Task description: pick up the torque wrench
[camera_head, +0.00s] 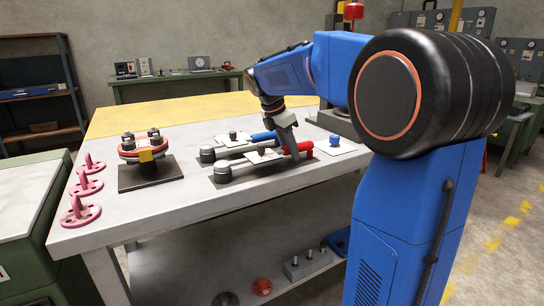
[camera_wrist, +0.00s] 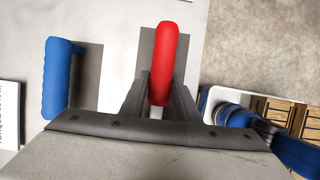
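Two wrenches lie on the bench, and I cannot tell by name which is the torque wrench. One has a red handle (camera_head: 298,147), the other a blue handle (camera_head: 263,136). Both have thick round grey heads at their left ends. My gripper (camera_head: 291,151) is down at the red-handled wrench. In the wrist view, the red handle (camera_wrist: 165,50) runs between my two fingers (camera_wrist: 161,85), which sit close along its sides. I cannot tell whether they press on it. The blue handle (camera_wrist: 57,75) is to the left, apart from my fingers. The red wrench's head is hidden in the wrist view.
A flanged spool (camera_head: 143,145) stands on a dark block at left. Several pink flanged pegs (camera_head: 80,210) line the bench's left edge. A blue knob (camera_head: 334,140) on a white card lies right of the red handle. The front of the bench top is clear.

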